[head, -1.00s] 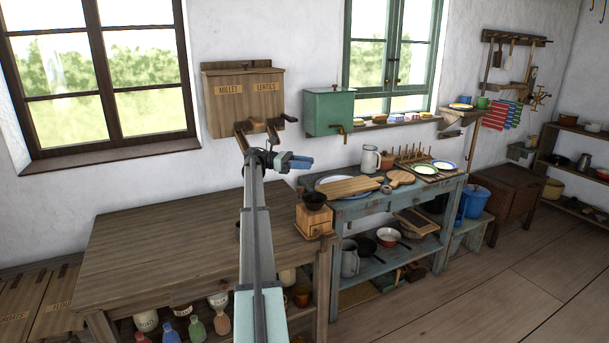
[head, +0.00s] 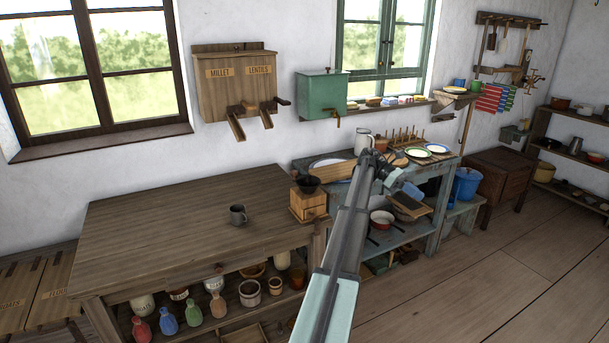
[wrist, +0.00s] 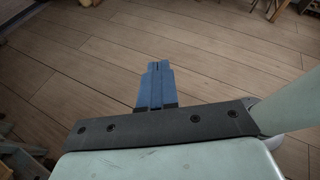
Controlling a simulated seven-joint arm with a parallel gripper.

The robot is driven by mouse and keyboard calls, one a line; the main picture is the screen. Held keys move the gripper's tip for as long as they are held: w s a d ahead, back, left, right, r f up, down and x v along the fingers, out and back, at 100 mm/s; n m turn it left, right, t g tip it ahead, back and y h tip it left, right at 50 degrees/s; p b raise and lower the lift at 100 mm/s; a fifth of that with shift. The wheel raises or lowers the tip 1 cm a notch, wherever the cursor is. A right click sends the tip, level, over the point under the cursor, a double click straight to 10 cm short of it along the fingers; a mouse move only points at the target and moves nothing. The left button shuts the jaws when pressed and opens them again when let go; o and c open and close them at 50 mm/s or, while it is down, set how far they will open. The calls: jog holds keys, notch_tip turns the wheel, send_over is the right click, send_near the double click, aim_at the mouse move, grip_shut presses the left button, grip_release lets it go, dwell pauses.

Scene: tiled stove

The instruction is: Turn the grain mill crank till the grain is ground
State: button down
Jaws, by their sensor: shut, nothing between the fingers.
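The grain mill (head: 308,205), a small wooden box with a dark bowl-shaped hopper, stands upright at the right end of the brown table. Its crank is too small to make out clearly, and what is in the hopper cannot be seen. My gripper (head: 412,190) is in the air to the right of the mill, in front of the blue bench, apart from the mill. In the wrist view its blue fingers (wrist: 158,66) are shut together and empty, with only floor planks beyond them.
A millet and lentils dispenser (head: 238,88) and a green tank (head: 322,95) hang on the wall. The blue bench (head: 440,185) carries boards and plates. Open floor lies at right.

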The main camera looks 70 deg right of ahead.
notch_tip(320, 180, down, 5)
jog(key=s+a+t, duration=0.2)
jog(key=s+t, duration=0.1)
jog(key=t+h, duration=0.7)
jog(key=t, duration=1.9)
send_near(297, 173)
jog(key=x, duration=0.6)
jog(key=shift+w+d, duration=0.1)
jog(key=shift+w, duration=0.25)
